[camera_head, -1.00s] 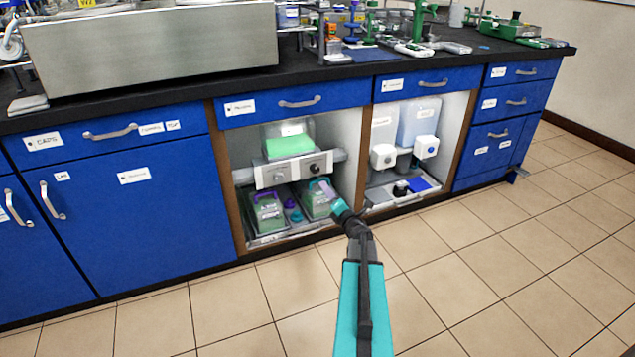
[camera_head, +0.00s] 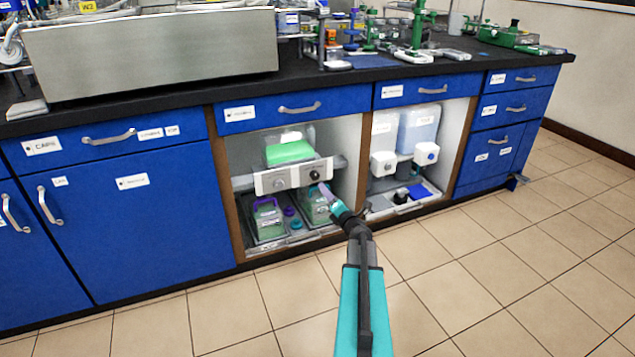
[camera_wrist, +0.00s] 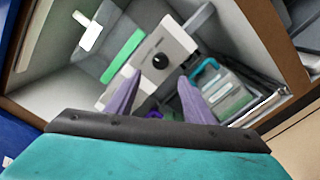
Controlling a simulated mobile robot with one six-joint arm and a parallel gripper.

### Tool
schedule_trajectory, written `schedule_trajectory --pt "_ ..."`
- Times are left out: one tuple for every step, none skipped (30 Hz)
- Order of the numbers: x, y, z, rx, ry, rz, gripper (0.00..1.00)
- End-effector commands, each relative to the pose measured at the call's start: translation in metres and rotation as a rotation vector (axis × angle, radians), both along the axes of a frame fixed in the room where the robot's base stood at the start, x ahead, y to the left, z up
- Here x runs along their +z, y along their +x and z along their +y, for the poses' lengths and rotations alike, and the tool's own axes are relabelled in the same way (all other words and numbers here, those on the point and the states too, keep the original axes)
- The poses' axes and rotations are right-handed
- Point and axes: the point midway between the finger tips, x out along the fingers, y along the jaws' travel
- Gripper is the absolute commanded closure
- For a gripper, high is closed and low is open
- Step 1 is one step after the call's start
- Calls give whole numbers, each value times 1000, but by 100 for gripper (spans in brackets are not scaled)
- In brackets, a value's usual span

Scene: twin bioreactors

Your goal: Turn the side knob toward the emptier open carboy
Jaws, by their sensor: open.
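A pale control panel (camera_head: 262,183) in the open cupboard bears a grey knob (camera_head: 279,183) at left and a black knob (camera_head: 314,174) at right. The black knob also shows in the wrist view (camera_wrist: 160,61). Two green-tinted carboys sit below: a left one (camera_head: 267,222) with a purple handle and a right one (camera_head: 312,212), partly hidden by my arm. A carboy with a teal handle shows in the wrist view (camera_wrist: 228,92). Their fill levels are unclear. My gripper (camera_wrist: 160,75) is open and empty, its purple fingers pointing at the black knob, with no visible contact.
A clear vessel with green contents (camera_head: 289,152) stands behind the panel. A wooden post (camera_head: 360,160) separates this bay from the right bay, which holds white pump-like units (camera_head: 383,163). The cupboard frame is close around my gripper. The tiled floor in front is clear.

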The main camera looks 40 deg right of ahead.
Motion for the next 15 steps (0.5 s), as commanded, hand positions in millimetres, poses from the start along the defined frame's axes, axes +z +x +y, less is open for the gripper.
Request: schedule_trajectory --pt "-2 7 -4 0 0 0 52" --pt "-3 10 -5 0 0 0 52" --pt "-3 15 -7 0 0 0 52" --pt "-3 18 -8 1 0 0 52" --pt "-2 21 -9 1 -1 0 52" --pt "-2 26 -11 1 -1 0 52" --pt "-2 29 -12 1 -1 0 52" --pt "-2 32 -13 1 -1 0 52" --pt "-2 36 -15 1 -1 0 52" --pt "-2 39 -16 1 -1 0 52" --pt "-2 42 -18 1 -1 0 52" --pt "-2 46 -19 1 -1 0 52" --pt "-2 49 -21 1 0 0 52" --pt "-2 52 -22 1 0 -1 52" --pt "-3 56 -24 1 0 -1 52"
